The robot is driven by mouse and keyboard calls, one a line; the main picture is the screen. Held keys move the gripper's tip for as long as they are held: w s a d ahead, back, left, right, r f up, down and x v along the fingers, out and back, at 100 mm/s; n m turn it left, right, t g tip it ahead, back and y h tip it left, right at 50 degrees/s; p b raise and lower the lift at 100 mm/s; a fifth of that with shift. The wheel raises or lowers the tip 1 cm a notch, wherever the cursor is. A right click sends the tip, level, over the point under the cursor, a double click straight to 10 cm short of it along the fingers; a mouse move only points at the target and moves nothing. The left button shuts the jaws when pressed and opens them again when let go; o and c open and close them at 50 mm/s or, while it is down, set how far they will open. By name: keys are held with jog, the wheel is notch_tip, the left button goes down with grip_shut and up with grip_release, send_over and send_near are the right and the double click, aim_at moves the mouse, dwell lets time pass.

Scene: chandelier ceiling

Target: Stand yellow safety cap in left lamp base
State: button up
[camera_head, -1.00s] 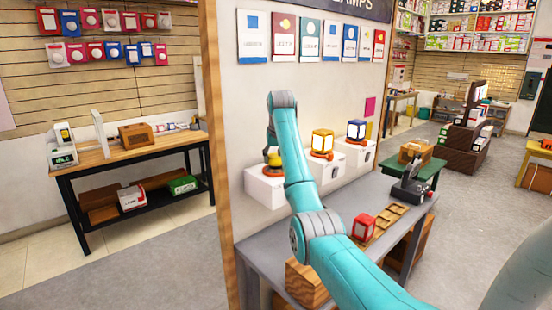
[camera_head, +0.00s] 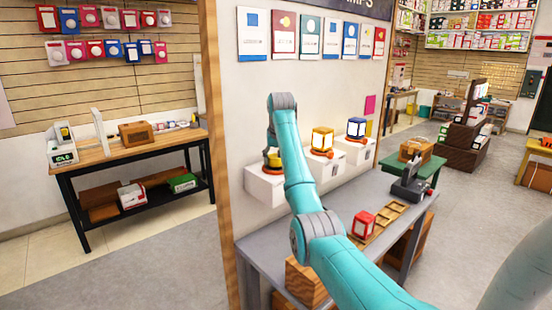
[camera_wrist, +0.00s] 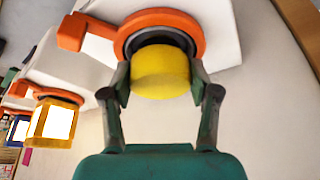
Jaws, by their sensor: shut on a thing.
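The yellow safety cap (camera_wrist: 161,73) is between the fingers of my gripper (camera_wrist: 161,88) in the wrist view. My gripper is shut on its sides. The cap sits at the dark round opening of the orange left lamp base (camera_wrist: 185,22), overlapping it; how deep it goes in cannot be told. In the head view the left lamp base (camera_head: 270,168) is on the leftmost white wall block (camera_head: 264,187), partly hidden by my arm, and a bit of yellow cap (camera_head: 272,154) shows above it.
A yellow-framed lamp (camera_head: 322,139) and a blue-framed lamp (camera_head: 356,128) stand on the white blocks to the right. A red lamp (camera_head: 363,225) and wooden tray (camera_head: 385,220) are on the grey bench (camera_head: 340,206) below. The wall is close behind the blocks.

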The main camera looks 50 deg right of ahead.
jog(key=shift+f, duration=0.25)
jog(key=o, duration=1.1)
jog(key=v, duration=0.7)
jog(key=shift+s+a+r, duration=0.1)
jog(key=shift+r, duration=0.1)
